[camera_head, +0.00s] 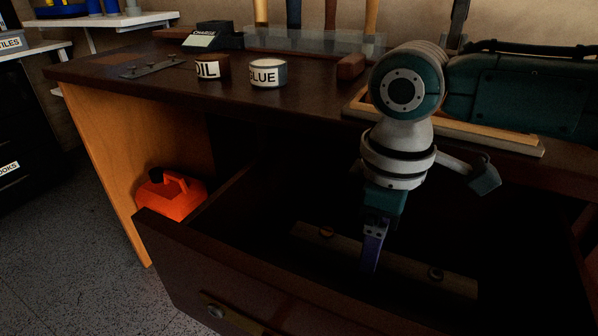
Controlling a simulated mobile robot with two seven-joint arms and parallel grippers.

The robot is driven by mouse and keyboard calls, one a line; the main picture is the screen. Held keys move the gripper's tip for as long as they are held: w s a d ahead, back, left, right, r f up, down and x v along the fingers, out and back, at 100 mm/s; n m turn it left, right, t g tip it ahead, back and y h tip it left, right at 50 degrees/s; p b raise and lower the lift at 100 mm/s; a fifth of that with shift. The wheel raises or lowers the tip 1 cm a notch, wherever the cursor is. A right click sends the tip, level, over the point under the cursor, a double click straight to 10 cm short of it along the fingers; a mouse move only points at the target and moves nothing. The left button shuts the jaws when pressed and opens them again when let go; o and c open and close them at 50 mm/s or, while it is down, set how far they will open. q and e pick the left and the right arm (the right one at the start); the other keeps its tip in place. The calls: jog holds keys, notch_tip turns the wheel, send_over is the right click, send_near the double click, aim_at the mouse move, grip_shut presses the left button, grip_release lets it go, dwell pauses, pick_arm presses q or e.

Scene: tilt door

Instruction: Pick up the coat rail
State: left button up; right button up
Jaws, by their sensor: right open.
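The coat rail (408,268) looks like a long wooden board with round knobs, lying in the open drawer. It runs from the middle of the drawer down towards the right, and the drawer is dark around it. My right gripper (371,258) points down into the drawer, its fingers over the middle of the board between two knobs. It is open; whether the fingers touch the board or straddle it I cannot tell. My left gripper is not in view.
The drawer front (215,270) and its side walls stand around the rail. An orange can (172,198) stands left of the drawer.

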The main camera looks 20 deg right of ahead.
jog(key=shift+r, duration=0.1)
jog(key=shift+c, duration=0.3)
grip_shut()
